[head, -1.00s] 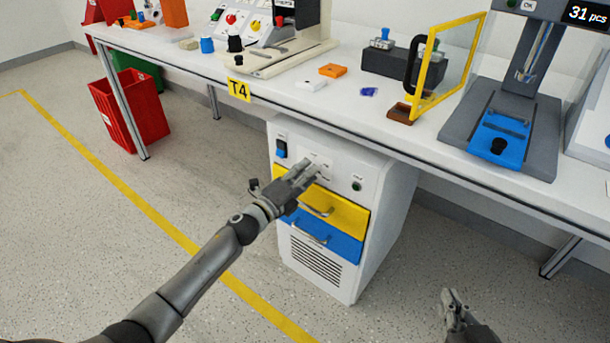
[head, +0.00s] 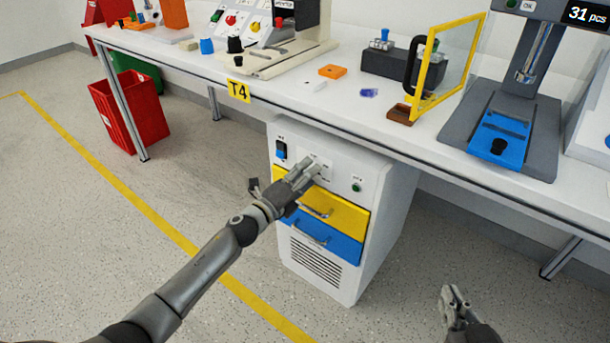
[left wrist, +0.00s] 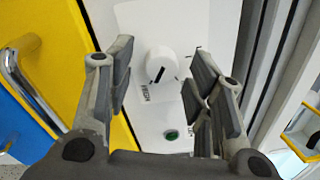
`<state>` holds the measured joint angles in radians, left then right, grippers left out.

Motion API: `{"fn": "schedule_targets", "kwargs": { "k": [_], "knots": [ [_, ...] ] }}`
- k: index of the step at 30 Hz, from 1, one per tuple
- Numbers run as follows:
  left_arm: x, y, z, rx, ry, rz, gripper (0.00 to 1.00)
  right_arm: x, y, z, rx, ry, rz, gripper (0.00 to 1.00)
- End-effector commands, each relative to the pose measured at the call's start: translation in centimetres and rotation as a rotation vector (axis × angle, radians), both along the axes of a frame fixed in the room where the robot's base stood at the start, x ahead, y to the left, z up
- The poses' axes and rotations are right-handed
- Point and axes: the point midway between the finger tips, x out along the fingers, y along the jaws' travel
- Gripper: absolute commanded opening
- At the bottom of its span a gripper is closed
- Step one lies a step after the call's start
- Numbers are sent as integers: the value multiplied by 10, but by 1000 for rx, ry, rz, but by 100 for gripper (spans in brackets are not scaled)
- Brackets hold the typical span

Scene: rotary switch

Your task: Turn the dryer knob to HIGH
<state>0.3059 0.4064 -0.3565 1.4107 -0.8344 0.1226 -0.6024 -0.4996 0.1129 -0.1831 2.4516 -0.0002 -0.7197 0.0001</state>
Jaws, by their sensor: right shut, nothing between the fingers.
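The dryer is the white cabinet (head: 390,215) under the table. Its knob (left wrist: 162,62) is a round white dial with a black pointer line. In the left wrist view the line slants toward the printed label that looks like HIGH (left wrist: 145,92). My left gripper (head: 312,166) is at the cabinet's front panel and hides the knob in the head view. In the left wrist view (left wrist: 160,82) its fingers are apart, one on each side of the knob; contact cannot be made out. My right gripper (head: 453,296) is shut and empty, low at the right, away from the cabinet.
Yellow (head: 345,215) and blue (head: 335,245) drawers with metal handles lie below. The table edge (head: 400,155) overhangs the cabinet. Floor in front is clear.

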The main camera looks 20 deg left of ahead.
Motion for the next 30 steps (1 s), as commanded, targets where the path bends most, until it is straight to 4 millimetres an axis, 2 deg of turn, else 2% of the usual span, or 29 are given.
{"fn": "schedule_targets", "kwargs": {
  "k": [7,11,24,30],
  "knots": [
    [0,1,1,-1,-1,1,48,0,-1,0,-1,1,-1,0],
    [-9,5,0,-1,0,2,48,0,-1,0,-1,1,-1,0],
    [-84,33,-5,-1,2,1,48,0,0,0,0,1,0,0],
    [-105,41,-5,-2,1,0,48,0,0,0,0,1,0,0]
  ]
}}
